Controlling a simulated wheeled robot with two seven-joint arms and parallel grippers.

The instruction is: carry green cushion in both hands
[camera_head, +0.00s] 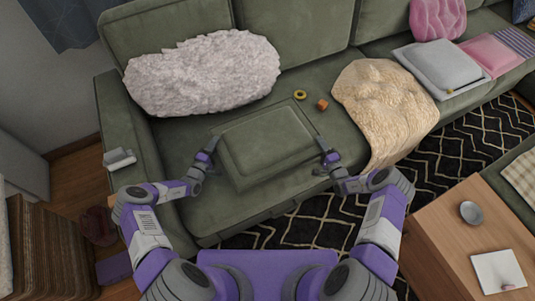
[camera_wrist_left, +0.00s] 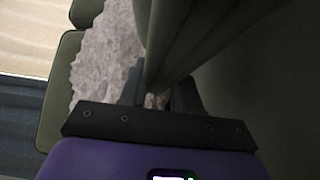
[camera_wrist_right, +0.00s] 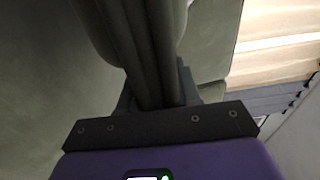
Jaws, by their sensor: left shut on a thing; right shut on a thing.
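The green cushion (camera_head: 265,142) is a boxy, piped seat cushion in the middle of the head view, over the green sofa seat. My left gripper (camera_head: 212,150) is shut on its left edge. My right gripper (camera_head: 327,150) is shut on its right edge. In the left wrist view, the cushion (camera_wrist_left: 195,30) runs between the fingers (camera_wrist_left: 155,95). In the right wrist view, the cushion edge (camera_wrist_right: 140,50) sits between the fingers (camera_wrist_right: 155,90). The underside of the cushion is hidden in the head view, so I cannot tell whether it touches the seat.
A white fluffy pillow (camera_head: 205,75) lies at the sofa's left. A yellow ring (camera_head: 300,95) and a small orange block (camera_head: 322,104) lie behind the cushion. A beige throw (camera_head: 385,105) drapes to the right. A wooden table (camera_head: 440,235) stands at front right.

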